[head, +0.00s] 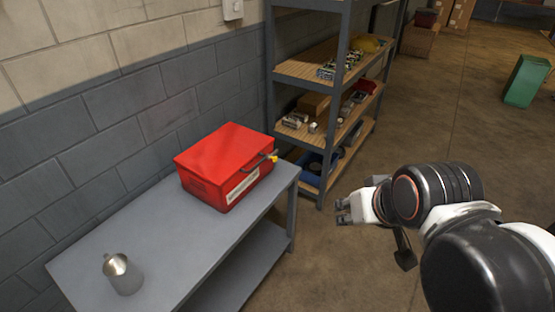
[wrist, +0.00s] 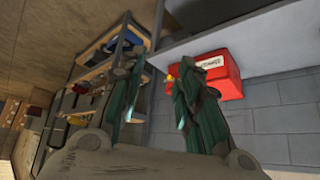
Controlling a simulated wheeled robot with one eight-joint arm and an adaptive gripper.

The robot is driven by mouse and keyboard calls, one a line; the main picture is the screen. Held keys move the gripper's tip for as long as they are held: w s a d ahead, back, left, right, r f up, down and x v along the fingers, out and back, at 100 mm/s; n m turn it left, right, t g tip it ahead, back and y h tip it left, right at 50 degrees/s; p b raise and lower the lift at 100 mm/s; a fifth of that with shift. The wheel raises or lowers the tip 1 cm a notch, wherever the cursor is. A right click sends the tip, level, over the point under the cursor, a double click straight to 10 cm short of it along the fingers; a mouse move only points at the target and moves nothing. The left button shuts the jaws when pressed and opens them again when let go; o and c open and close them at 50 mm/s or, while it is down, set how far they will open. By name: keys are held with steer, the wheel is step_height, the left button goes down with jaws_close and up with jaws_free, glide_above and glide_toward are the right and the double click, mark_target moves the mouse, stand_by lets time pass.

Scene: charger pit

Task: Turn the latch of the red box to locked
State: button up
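A red box (head: 212,163) with a white label stands on the grey table against the wall. A dark handle and a small yellow latch part (head: 274,158) are on its right-hand side; the latch's exact setting is too small to tell. The red box (wrist: 232,82) also shows in the wrist view, turned over, with the yellow part (wrist: 170,78) near the fingers. My gripper (head: 342,211) is to the right of the table, apart from the box. In the wrist view my gripper (wrist: 158,62) has its two dark green fingers spread, with nothing held between them.
The grey table (head: 165,240) also carries a metal jug (head: 123,276) at its near left. A shelf rack (head: 340,100) with several items stands just behind the table's right end. A green bin (head: 526,82) is far right. The floor right of the table is clear.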

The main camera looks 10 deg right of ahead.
steer(key=w+a+f+m+y+p, duration=0.1)
steer(key=w+a+m+y, duration=0.15)
steer(key=w+m, duration=0.85)
steer(key=w+a+f+m+y+p, duration=0.15)
steer(key=w+y, duration=0.25)
steer(key=w, duration=1.5)
steer(key=w+d+f+m+t+y, duration=0.1)
steer(key=w+f+m+y, duration=0.1)
steer(key=w+f+m, duration=0.4)
steer(key=m+t+y+p, duration=0.1)
steer(key=m+t+y, duration=0.35)
steer(key=m, duration=0.25)
glide_toward(276, 160)
steer(key=shift+g+y, duration=0.3)
steer(key=shift+g, duration=0.15)
steer(key=b+x, duration=0.1)
steer(key=x, duration=0.1)
steer(key=b+x, duration=0.1)
steer(key=x, duration=0.2)
steer(key=b+x, duration=0.1)
steer(key=x, duration=0.2)
steer(key=shift+w+d+b, duration=0.2)
steer(key=shift+w+b, duration=0.1)
steer(key=shift+w, duration=0.05)
jaws_close()
